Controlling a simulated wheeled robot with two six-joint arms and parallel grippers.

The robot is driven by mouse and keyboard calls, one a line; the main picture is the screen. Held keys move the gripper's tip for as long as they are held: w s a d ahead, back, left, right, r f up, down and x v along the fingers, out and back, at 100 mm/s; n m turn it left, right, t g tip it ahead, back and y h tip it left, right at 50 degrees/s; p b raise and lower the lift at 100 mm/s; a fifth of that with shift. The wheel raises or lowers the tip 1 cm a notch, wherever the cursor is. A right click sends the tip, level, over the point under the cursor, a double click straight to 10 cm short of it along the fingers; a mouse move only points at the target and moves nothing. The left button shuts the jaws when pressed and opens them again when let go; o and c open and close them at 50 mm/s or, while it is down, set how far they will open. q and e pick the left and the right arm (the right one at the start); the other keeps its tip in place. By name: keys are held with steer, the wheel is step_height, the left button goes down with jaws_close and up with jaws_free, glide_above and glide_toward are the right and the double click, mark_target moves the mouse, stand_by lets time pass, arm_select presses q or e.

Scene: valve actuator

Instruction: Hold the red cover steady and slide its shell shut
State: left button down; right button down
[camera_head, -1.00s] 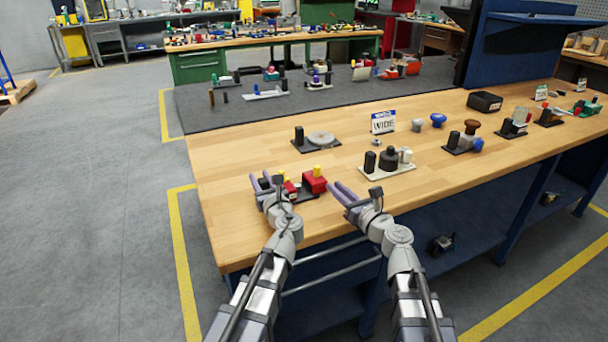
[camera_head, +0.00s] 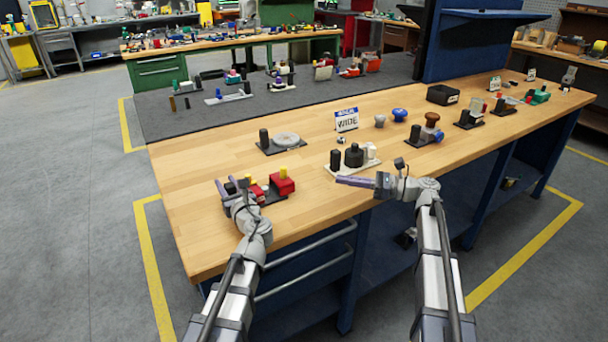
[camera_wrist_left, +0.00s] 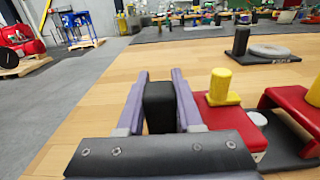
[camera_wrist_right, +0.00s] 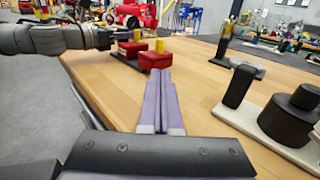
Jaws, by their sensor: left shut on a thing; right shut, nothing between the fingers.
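The red cover fixture has a black base (camera_head: 272,197) at the table's near left. On it are a smaller red block (camera_head: 257,192) and a larger red shell (camera_head: 283,187), each with a yellow knob. In the left wrist view a gap with a pale disc (camera_wrist_left: 257,118) shows between the red block (camera_wrist_left: 225,118) and the shell (camera_wrist_left: 292,103). My left gripper (camera_head: 231,187) is shut on a black post (camera_wrist_left: 160,105) left of the red block.
A pale plate (camera_head: 372,163) with black and white parts stands just beyond my right gripper. A black plate with a grey disc (camera_head: 286,140) and a sign (camera_head: 346,121) stand farther back. Bare wood lies between the cover and the pale plate.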

glide_toward(282, 185)
steer(key=w+a, duration=0.1)
steer(key=w, duration=0.1)
steer(key=w+a+r, duration=0.1)
steer(key=a, duration=0.1)
steer(key=w+a+r, duration=0.1)
steer(key=w+a, duration=0.1)
steer(key=shift+w+a, duration=0.1)
steer(key=shift+w, duration=0.25)
steer(key=s+a, duration=0.2)
steer(key=a, duration=0.2)
steer(key=shift+s+a, duration=0.4)
arm_select(q)
steer(key=shift+d, duration=0.15)
arm_select(e)
steer(key=shift+d, duration=0.15)
arm_select(q)
steer(key=shift+a, duration=0.2)
arm_select(e)
steer(key=v, duration=1.4)
steer(key=shift+w, duration=0.1)
